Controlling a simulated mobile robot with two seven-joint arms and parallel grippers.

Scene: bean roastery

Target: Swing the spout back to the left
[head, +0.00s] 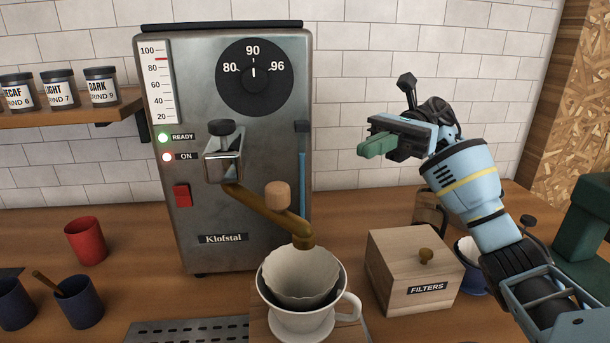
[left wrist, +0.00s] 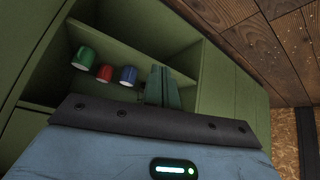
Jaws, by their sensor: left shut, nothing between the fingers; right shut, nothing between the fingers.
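The brass spout (head: 262,212) is attached below a metal tap block (head: 223,158) on the front of the grey Klofstal machine (head: 180,100). It swings out to the right, and its tip is over a white dripper (head: 330,310) with a paper filter (head: 300,278). A wooden knob (head: 278,195) stands on the spout. My right gripper (head: 368,149) is raised to the right of the machine, apart from the spout and knob, shut and empty. My left gripper (left wrist: 163,86) shows only in the left wrist view, shut and empty, in front of a green shelf unit.
A wooden FILTERS box (head: 395,270) stands on the counter right of the dripper. A red cup (head: 86,241) and dark blue cups (head: 80,303) stand at left. Labelled jars (head: 101,88) line a wall shelf. Small cups (left wrist: 104,73) sit in the green shelf unit (left wrist: 205,60).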

